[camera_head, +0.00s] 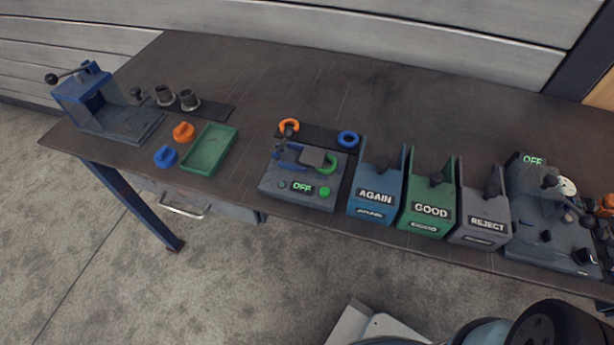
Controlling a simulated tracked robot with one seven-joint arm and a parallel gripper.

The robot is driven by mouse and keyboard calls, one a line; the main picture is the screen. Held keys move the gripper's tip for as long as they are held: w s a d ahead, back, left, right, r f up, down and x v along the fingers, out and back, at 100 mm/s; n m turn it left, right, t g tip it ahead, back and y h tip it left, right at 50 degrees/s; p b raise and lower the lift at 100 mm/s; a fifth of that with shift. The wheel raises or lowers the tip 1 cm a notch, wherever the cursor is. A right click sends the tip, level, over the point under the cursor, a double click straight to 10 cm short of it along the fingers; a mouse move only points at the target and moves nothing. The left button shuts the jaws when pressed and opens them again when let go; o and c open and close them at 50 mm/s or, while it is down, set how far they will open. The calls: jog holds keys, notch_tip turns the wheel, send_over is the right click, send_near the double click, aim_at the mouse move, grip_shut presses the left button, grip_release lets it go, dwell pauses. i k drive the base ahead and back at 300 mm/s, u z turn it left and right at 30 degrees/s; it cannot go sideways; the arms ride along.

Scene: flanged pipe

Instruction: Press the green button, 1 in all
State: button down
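A green button (325,191) sits on the front right of a small grey test device (292,203) near the front edge of the workbench. A display beside the button reads OFF in green. A smaller, dim button or lamp is left of the display. A green ring (328,163) sits on top of the device, partly behind a grey block. Part of my arm shows at the bottom right, well in front of the bench. My gripper's fingers are not in view, and nothing of mine touches the button.
Blue AGAIN (374,196), green GOOD (430,211) and grey REJECT (487,226) bins stand right of the device. A larger machine (545,236), also reading OFF, is farther right. A green tray (211,150) and blue press (98,100) are left. The bench's back is clear.

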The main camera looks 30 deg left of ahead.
aim_at(325, 193)
jog(key=u, duration=0.05)
jog(key=k, duration=1.15)
jog(key=u, duration=0.55)
